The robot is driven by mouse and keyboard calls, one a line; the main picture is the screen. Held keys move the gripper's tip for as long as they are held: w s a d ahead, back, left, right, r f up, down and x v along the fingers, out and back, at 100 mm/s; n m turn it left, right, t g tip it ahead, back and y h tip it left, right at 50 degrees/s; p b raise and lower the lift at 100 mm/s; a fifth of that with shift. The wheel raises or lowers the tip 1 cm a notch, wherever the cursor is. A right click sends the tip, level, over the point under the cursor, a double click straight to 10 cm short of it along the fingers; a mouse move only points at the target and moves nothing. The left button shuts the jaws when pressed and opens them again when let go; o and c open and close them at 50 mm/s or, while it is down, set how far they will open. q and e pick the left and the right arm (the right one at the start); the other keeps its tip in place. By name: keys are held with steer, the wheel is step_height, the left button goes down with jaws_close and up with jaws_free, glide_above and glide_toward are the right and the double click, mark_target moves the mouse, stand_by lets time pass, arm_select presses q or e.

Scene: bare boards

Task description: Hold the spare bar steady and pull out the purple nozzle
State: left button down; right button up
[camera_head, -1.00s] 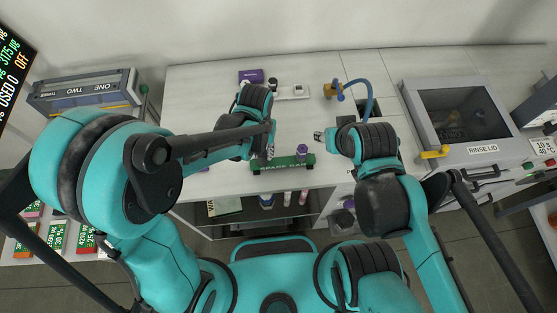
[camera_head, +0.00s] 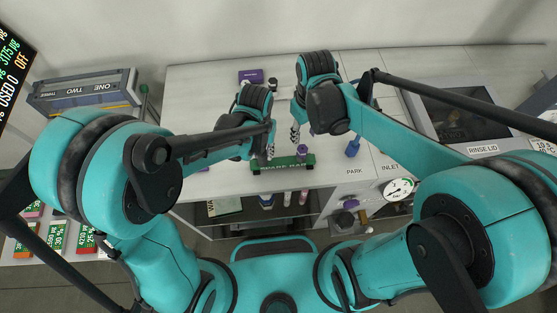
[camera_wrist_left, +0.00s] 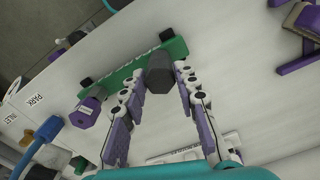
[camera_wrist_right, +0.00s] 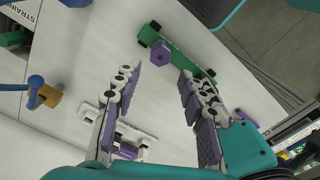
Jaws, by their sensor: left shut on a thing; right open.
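The green spare bar (camera_head: 288,163) lies near the counter's front edge. In the left wrist view, the bar (camera_wrist_left: 120,72) has a dark hexagonal grip (camera_wrist_left: 160,75) standing on it. My left gripper (camera_head: 269,153) is shut on this grip. The purple nozzle (camera_head: 302,150) stands upright at the bar's right part in the head view. It shows in the left wrist view (camera_wrist_left: 90,108) and, ahead of the open fingers, in the right wrist view (camera_wrist_right: 160,55). My right gripper (camera_head: 296,135) is open and empty, close behind the nozzle and apart from it. Its fingers (camera_wrist_right: 158,95) point toward the bar.
A blue piece (camera_head: 352,148) stands right of the bar, near the PARK label. A purple box (camera_head: 250,77) lies at the back. The grey rinse-lid machine (camera_head: 470,125) is at right, partly behind my right arm.

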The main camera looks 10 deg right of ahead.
mark_target(303, 148)
steer(key=shift+f, duration=4.35)
jaws_close()
steer(key=shift+r, duration=0.7)
steer(key=shift+r, duration=3.1)
arm_select(q)
steer(key=c, duration=1.1)
jaws_free()
steer(key=shift+o, duration=0.2)
